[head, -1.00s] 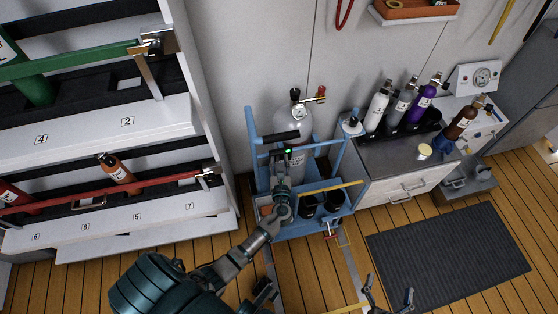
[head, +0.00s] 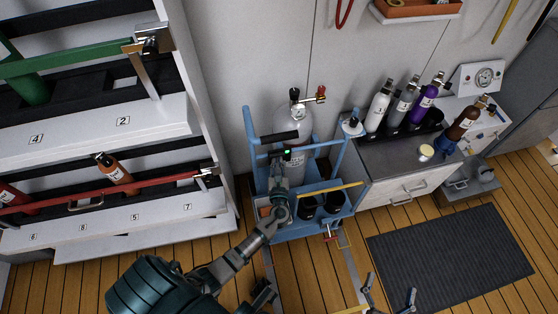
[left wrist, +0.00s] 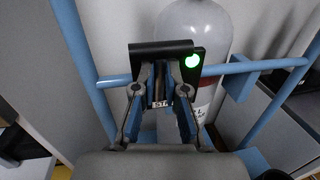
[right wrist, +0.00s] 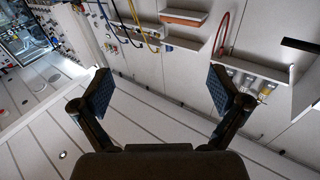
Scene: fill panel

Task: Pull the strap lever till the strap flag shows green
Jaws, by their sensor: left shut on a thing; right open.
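My left gripper (left wrist: 160,98) is shut just below the black plate, on the strap lever (left wrist: 158,101), a small labelled piece mostly hidden between the fingers. In the head view my left gripper (head: 281,166) is at the blue cart (head: 303,233), in front of the grey cylinder (head: 293,121). My right gripper (right wrist: 160,90) is open and empty. It shows low in the head view (head: 389,298), away from the cart.
A rack (head: 100,150) with numbered slots and green and red bars stands at the left. A bench (head: 385,158) with several small bottles stands right of the cart. A dark mat (head: 450,255) lies on the wooden floor. Two dark cups (head: 320,204) sit in the cart.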

